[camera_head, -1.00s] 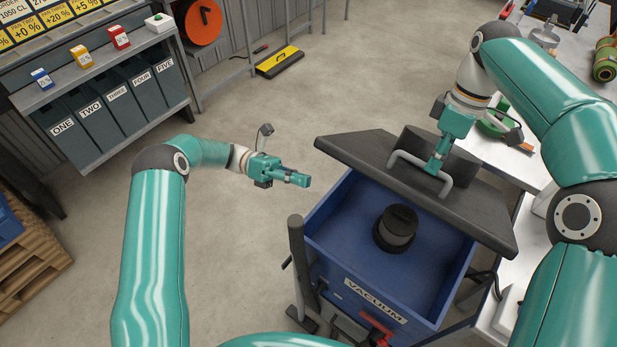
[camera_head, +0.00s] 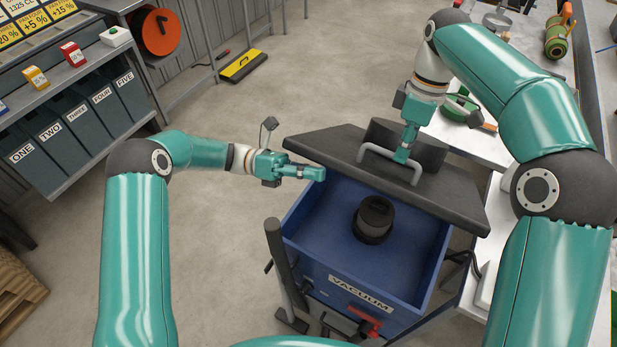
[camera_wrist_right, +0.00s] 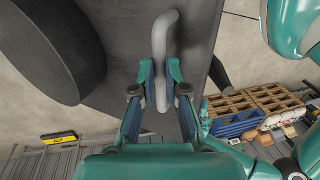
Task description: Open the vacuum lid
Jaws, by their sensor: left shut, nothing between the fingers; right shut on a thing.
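The vacuum (camera_head: 330,258) is a blue box with an open top, labelled VACUUM, in the head view. A round black part (camera_head: 374,220) sits inside it. Its dark grey lid (camera_head: 440,200) is raised and tilted at the back of the box. My right gripper (camera_head: 403,155) is shut on the lid's grey handle (camera_head: 378,154); the right wrist view shows the handle (camera_wrist_right: 160,50) between the fingers (camera_wrist_right: 160,85). My left gripper (camera_head: 316,173) is shut and empty, close to the lid's left edge; I cannot tell whether it touches.
A rack with grey bins (camera_head: 75,130) labelled by number stands at the left. A white table (camera_head: 480,145) with tools is right of the vacuum. A black and yellow item (camera_head: 242,66) lies on the floor behind. Open floor lies left of the vacuum.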

